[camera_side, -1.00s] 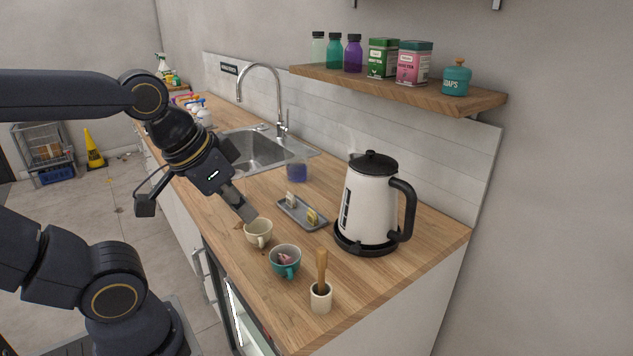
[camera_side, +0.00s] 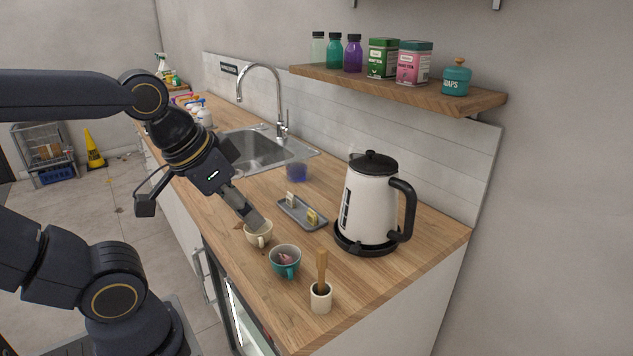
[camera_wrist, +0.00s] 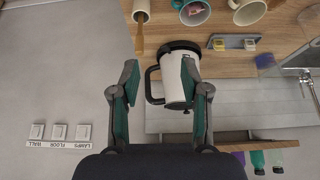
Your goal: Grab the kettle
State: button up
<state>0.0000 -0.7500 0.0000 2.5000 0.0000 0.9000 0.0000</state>
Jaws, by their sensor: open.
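The white kettle (camera_side: 368,203) with a black lid and black handle stands upright on its black base (camera_side: 364,242) at the right end of the wooden counter. My gripper (camera_side: 252,217) is left of the kettle in the side view, over the cream cup, and does not touch the kettle. In the wrist view the fingers of my gripper (camera_wrist: 158,88) are spread apart. The kettle (camera_wrist: 176,77) shows beyond them there, partly behind the right finger. Nothing is held between the fingers.
A cream cup (camera_side: 259,234), a teal cup (camera_side: 285,261) and a white pot with a wooden tool (camera_side: 321,295) line the front edge. A grey tray (camera_side: 297,214) lies between cups and kettle. A shelf (camera_side: 420,93) overhangs the counter. The sink (camera_side: 258,152) is farther back.

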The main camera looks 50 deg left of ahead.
jog(key=shift+o, duration=0.3)
jog(key=w+d+r+t, duration=0.1)
jog(key=w+r+t, duration=0.6)
jog(key=w, duration=0.6)
jog(key=t, duration=0.3)
send_over(407, 209)
jog(key=s+a, duration=0.3)
jog(key=s, duration=0.4)
notch_tip(407, 209, down, 4)
jog(key=w+d+f, duration=0.1)
jog(key=w+f, duration=0.1)
jog(key=f, duration=0.2)
jog(key=w+d+f+g, duration=0.1)
jog(key=w+f, duration=0.2)
jog(key=f, duration=0.2)
jog(key=w+d+f+g, duration=0.1)
jog(key=w+f, duration=0.1)
jog(key=f, duration=0.3)
jog(key=shift+w+f, duration=0.35)
jog(key=shift+w, duration=0.3)
grip_shut()
